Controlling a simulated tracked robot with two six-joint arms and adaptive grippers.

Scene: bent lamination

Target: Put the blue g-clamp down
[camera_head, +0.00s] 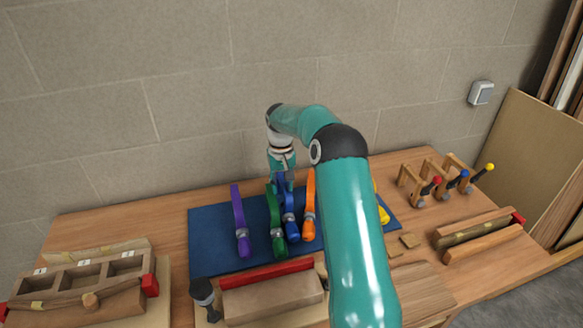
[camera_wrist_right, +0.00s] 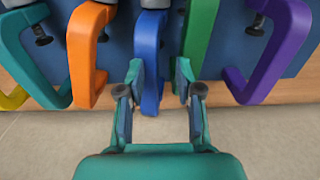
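The blue g-clamp (camera_head: 290,222) lies on the blue mat (camera_head: 209,234) between the green clamp (camera_head: 277,226) and the orange clamp (camera_head: 309,205). My right gripper (camera_head: 282,178) is over the far end of the blue and green clamps. In the right wrist view, the two fingers of my right gripper (camera_wrist_right: 160,72) are spread apart. The blue clamp (camera_wrist_right: 148,50) shows between them, close to the left finger, with a gap on its right. The green clamp (camera_wrist_right: 201,30) is close to the right finger. My left gripper is not in view.
A purple clamp (camera_head: 240,220) lies left of the green one. A yellow clamp (camera_head: 383,210) is partly behind my right arm. A teal clamp (camera_wrist_right: 30,60) shows in the wrist view. A wooden block with a red strip (camera_head: 268,273) stands in front. The wall is close behind.

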